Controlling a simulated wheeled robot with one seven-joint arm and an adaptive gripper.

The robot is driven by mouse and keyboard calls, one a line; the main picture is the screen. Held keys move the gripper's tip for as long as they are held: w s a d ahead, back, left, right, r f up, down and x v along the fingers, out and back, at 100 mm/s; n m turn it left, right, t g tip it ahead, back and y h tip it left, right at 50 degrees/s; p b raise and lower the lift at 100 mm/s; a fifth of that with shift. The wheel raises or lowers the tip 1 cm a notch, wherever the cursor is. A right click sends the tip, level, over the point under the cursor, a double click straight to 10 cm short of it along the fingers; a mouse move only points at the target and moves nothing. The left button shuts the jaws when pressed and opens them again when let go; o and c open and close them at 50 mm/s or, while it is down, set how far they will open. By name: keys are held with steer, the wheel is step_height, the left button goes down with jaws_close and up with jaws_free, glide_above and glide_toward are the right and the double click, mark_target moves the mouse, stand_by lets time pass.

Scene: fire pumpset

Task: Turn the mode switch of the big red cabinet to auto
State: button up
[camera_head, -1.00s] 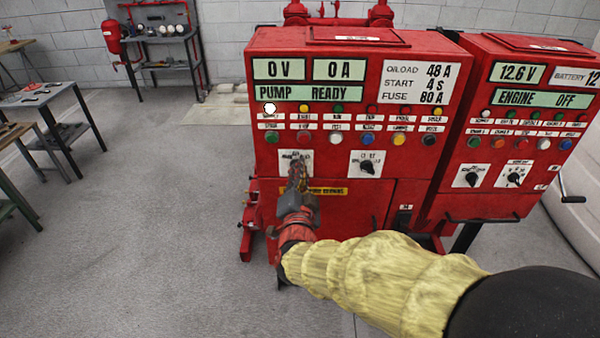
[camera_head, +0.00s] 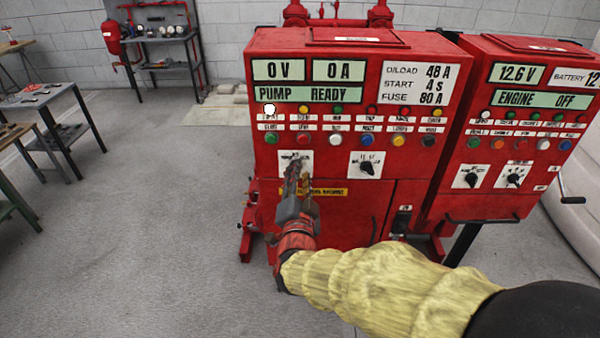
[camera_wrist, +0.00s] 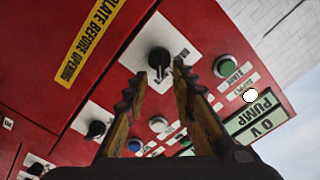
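The big red cabinet (camera_head: 335,210) fills the middle of the head view, its displays reading 0 V, 0 A and PUMP READY. It has two black rotary switches on white plates. The left switch plate (camera_head: 286,155) is partly hidden by my gripper (camera_head: 297,168); the right switch (camera_head: 367,167) is clear. In the wrist view the left switch's knob (camera_wrist: 158,58) shows just beyond and between the fingertips of my gripper (camera_wrist: 158,76). The fingers are apart, with a gap on both sides of the knob. I cannot read the plate's marks.
A second red cabinet (camera_head: 520,190), reading ENGINE OFF, stands at the right with its own switches. Push buttons, including a green one (camera_wrist: 227,67), sit close to the fingers. Work tables (camera_head: 50,110) stand at the left; the floor between is clear.

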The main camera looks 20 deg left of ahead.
steer(key=v, duration=1)
steer(key=shift+s, duration=0.2)
steer(key=shift+d, duration=0.15)
steer(key=s+a+f+n+g+y, duration=0.3)
steer(key=s+a+f+n+g, duration=0.35)
steer(key=f, duration=0.45)
steer(key=s+d+f+n+g, duration=0.25)
steer(key=s+d+g, duration=0.2)
steer(key=s, duration=0.25)
steer(key=s+d+r+m+h+p, duration=0.1)
steer(key=d+r, duration=0.4)
steer(key=d, duration=0.6)
steer(key=s+d+r+h+p, duration=0.1)
steer(key=d+r, duration=0.4)
steer(key=d, duration=0.7)
steer(key=s+d+r+m+g+h+p, duration=0.1)
steer(key=s+d+r+h, duration=0.2)
steer(key=d, duration=0.8)
steer(key=shift+d+r+m+h+p, duration=0.3)
steer(key=shift+d+r+h, duration=0.05)
steer(key=shift+r+h, duration=0.6)
